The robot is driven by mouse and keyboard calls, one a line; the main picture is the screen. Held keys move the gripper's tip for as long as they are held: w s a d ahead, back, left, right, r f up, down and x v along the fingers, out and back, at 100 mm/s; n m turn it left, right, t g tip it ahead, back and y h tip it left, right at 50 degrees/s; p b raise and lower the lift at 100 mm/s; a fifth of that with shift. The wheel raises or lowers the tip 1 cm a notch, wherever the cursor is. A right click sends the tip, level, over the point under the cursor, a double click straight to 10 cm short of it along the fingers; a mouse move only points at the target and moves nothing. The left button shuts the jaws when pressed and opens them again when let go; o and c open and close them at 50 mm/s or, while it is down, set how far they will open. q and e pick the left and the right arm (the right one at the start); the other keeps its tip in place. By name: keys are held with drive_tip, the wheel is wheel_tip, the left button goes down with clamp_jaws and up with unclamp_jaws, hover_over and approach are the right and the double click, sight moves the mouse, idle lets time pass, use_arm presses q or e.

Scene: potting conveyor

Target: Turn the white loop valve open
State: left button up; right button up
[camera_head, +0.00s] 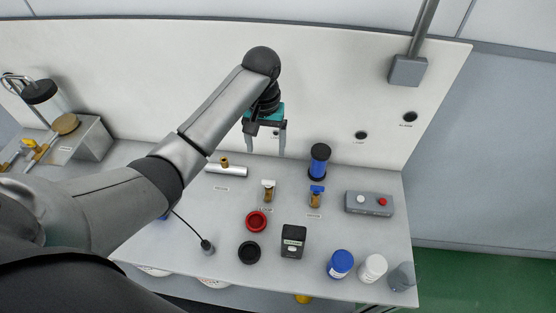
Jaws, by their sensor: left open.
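A small brass valve with a white handle (268,184) stands on the pale worktop, near its middle. A label in front of it is too small to read. At this size I cannot tell how its handle is turned. My left gripper (266,151) is open and empty, with its two fingers pointing down. In the picture it shows above and behind the white-handled valve, apart from it, against the back panel. My right gripper is not in view.
A blue-handled valve (316,196) stands to the right, and a silver pipe piece (227,170) lies to the left. A red ring (256,221), black ring (248,252) and dark box (293,241) lie in front. A grey button box (369,203) is at right.

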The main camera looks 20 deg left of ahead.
use_arm(q)
approach(268, 181)
wheel_tip(268, 181, down, 9)
drive_tip(key=b, duration=0.3)
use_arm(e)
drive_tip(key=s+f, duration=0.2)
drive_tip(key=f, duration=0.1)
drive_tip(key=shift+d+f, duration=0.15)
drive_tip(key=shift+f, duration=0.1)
use_arm(q)
clamp_jaws()
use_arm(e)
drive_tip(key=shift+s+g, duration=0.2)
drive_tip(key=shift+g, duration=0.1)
